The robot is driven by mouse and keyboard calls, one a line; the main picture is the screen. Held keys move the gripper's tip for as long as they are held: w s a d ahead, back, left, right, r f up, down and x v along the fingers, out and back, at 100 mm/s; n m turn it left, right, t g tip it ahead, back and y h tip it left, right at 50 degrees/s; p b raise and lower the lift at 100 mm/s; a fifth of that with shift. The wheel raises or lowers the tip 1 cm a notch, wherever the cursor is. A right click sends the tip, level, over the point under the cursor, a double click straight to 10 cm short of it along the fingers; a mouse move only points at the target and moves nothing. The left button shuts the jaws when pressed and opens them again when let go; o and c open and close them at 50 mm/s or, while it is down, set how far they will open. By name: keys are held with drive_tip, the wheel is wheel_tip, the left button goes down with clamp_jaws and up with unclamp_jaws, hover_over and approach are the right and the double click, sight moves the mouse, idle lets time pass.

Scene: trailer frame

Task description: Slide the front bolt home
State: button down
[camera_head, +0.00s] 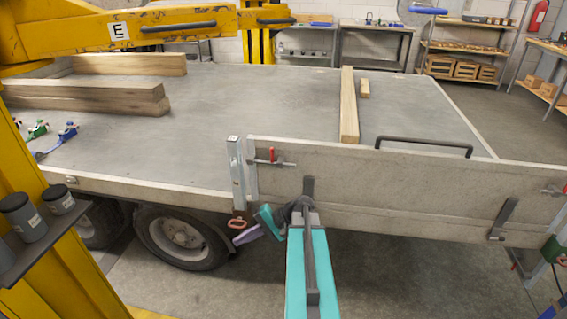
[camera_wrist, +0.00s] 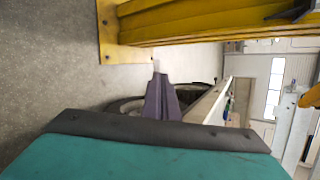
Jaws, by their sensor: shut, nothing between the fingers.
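A bolt with a red handle (camera_head: 272,156) sits on the upper left corner of the grey side panel (camera_head: 400,190) in the head view. Its metal rod lies level, beside the upright metal post (camera_head: 237,170). I cannot tell whether the rod's tip enters the post. A second red-handled bolt (camera_head: 553,190) is at the panel's right end. The pictures do not show which is the front one. My gripper (camera_head: 238,239) has purple fingers, shut and empty, below and left of the left bolt, near the post's foot. The fingers also show in the wrist view (camera_wrist: 160,84), away from any bolt.
A brown loop (camera_head: 238,222) hangs at the post's foot, close to my fingers. A trailer wheel (camera_head: 180,237) is left of them. A yellow frame (camera_head: 75,240) with a shelf of dark jars stands at left. Timber beams (camera_head: 348,105) lie on the trailer bed.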

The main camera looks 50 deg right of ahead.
drive_tip(key=s+d+r+m+t+h+b, duration=0.1)
drive_tip(key=s+d+r+t+b, duration=0.1)
drive_tip(key=s+d+r+t, duration=0.2)
drive_tip(key=s+d+r+m+t+h+b, duration=0.1)
drive_tip(key=s+d+r+t+b, duration=0.2)
drive_tip(key=s+d+r, duration=0.7)
drive_tip(key=d+r+t, duration=0.2)
drive_tip(key=d+r, duration=0.8)
drive_tip(key=d, duration=0.1)
drive_tip(key=shift+d+r+h, duration=0.2)
drive_tip(key=shift+r+h, duration=0.1)
drive_tip(key=shift+w, duration=0.1)
drive_tip(key=p+x, duration=0.1)
drive_tip(key=x, duration=1.2)
drive_tip(key=shift+w+a+p, duration=0.15)
drive_tip(key=shift+w+p, duration=0.15)
drive_tip(key=shift+w, duration=0.1)
